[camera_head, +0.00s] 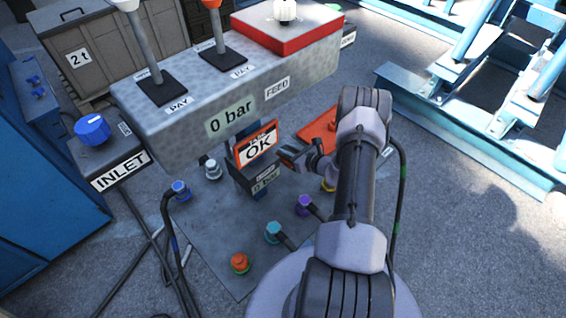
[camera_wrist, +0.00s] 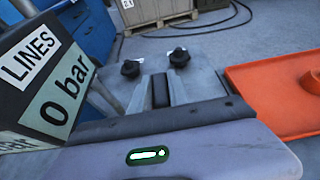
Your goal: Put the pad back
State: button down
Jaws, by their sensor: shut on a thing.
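My gripper (camera_head: 288,152) is shut, right of the orange-framed OK sign (camera_head: 258,145) and left of the orange tray (camera_head: 318,138). In the wrist view, my two grey fingers close on a small dark piece (camera_wrist: 160,92), which appears to be the pad. Most of it is hidden, and in the head view I cannot make it out clearly. The orange tray also shows at the right of the wrist view (camera_wrist: 270,90), apart from the fingers. Its visible floor looks bare except for a raised orange part at its right.
The LINES 0 bar box (camera_wrist: 45,85) stands close on my left. The grey control block (camera_head: 235,90) with levers overhangs behind the sign. Coloured couplings (camera_head: 273,231) and hoses crowd the floor plate. A blue steel frame (camera_head: 470,130) stands at the right.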

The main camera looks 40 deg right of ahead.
jog(key=f+b, duration=0.1)
jog(key=f, duration=0.4)
jog(key=shift+s+f+b, duration=0.2)
jog(key=shift+f+b, duration=0.1)
jog(key=shift+b, duration=0.1)
jog(key=shift+f, duration=0.1)
jog(key=shift+f, duration=0.15)
jog(key=c, duration=1.3)
grip_release()
jog(key=shift+o, duration=0.2)
